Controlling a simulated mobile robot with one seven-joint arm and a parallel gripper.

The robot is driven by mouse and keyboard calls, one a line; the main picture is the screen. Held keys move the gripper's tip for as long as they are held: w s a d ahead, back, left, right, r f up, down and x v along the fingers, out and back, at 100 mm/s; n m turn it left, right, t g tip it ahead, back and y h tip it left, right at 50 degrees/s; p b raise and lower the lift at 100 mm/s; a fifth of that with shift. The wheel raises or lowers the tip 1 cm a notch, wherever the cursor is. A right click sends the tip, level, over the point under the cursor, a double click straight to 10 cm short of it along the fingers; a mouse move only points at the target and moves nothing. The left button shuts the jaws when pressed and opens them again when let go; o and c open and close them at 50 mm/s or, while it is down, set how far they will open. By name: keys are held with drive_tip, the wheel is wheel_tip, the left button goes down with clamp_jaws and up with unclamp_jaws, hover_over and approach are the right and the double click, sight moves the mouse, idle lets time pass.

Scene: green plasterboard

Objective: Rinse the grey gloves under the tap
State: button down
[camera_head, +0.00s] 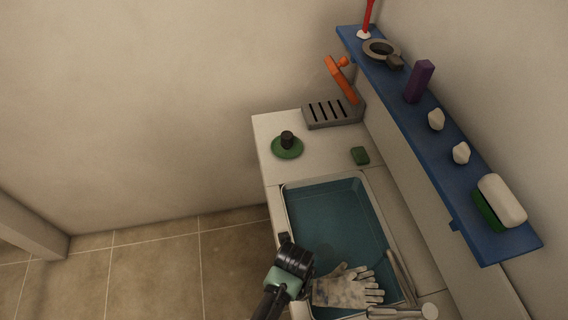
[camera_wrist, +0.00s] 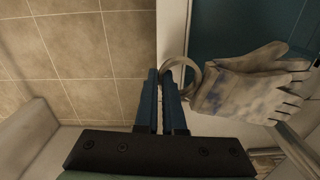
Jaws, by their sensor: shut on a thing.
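The grey gloves (camera_head: 345,289) are pale with dark bluish smudges. They lie flat together over the near part of the sink (camera_head: 283,212), fingers pointing right. In the wrist view the gloves (camera_wrist: 240,92) have a pale ring (camera_wrist: 193,72) at the cuff end. My gripper (camera_head: 303,270) is at the sink's left rim; in the wrist view its blue fingers (camera_wrist: 167,78) are closed on the ring. The grip itself is partly hidden in the head view. The tap (camera_head: 401,276) is a grey spout just right of the gloves. I cannot tell whether water runs.
Blue-green water (camera_head: 325,210) fills the sink. A blue shelf (camera_head: 455,190) with several items runs along the right wall. Tiled floor lies left.

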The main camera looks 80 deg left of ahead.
drive_tip(key=w+a+f+b, duration=0.1)
drive_tip(key=w+a+b, duration=0.2)
drive_tip(key=w+a, duration=0.1)
drive_tip(key=shift+w, duration=0.3)
drive_tip(key=shift+w+d, duration=0.1)
drive_tip(key=shift+d, duration=0.05)
idle(1.1)
drive_tip(key=shift+w+d+f+p, duration=0.1)
drive_tip(key=shift+w+d+p, duration=0.2)
drive_tip(key=shift+d, duration=0.1)
drive_tip(key=shift+a, duration=0.1)
drive_tip(key=shift+s+a, duration=0.4)
